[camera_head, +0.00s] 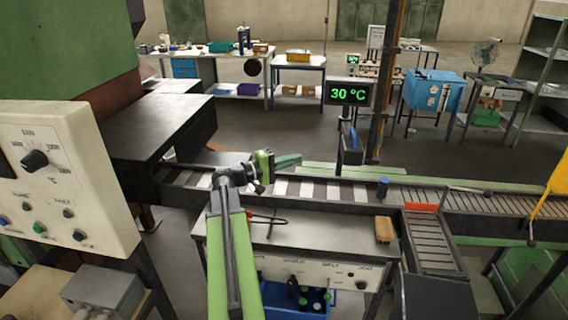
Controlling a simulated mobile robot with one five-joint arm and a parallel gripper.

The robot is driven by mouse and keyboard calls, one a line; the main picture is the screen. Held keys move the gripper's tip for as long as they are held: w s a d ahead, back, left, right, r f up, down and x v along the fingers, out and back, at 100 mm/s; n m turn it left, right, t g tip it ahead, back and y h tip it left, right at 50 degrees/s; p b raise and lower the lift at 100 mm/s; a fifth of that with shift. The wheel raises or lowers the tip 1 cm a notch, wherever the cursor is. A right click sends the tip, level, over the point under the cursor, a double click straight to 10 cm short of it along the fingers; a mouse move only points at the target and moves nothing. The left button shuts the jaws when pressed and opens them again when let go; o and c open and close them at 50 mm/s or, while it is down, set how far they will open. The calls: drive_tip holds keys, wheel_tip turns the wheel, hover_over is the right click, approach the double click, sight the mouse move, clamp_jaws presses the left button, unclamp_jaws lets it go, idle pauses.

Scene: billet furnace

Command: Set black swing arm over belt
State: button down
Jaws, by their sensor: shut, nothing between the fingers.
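The belt (322,190), a dark conveyor with pale crosswise bars, runs from the dark furnace mouth at the left to the right. A black upright piece with a blue grip (351,144) stands at the belt's far edge, below the 30 °C display; it looks like the black swing arm, though its joint is not clear. No part of it visibly lies across the belt. My gripper (288,161) is shut and empty above the belt's left part, pointing right, to the left of the black piece and apart from it. My green arm hides part of the belt.
A control panel (66,180) with a dial stands at the left. A steel bench (330,236) with a wooden block (384,229) is in front of the belt. A roller track (430,240) and yellow lever (556,190) are at the right. A dark post (388,80) rises behind.

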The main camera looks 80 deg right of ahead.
drive_tip(key=s+d, duration=0.2)
drive_tip(key=s, duration=0.4)
drive_tip(key=shift+s, duration=0.25)
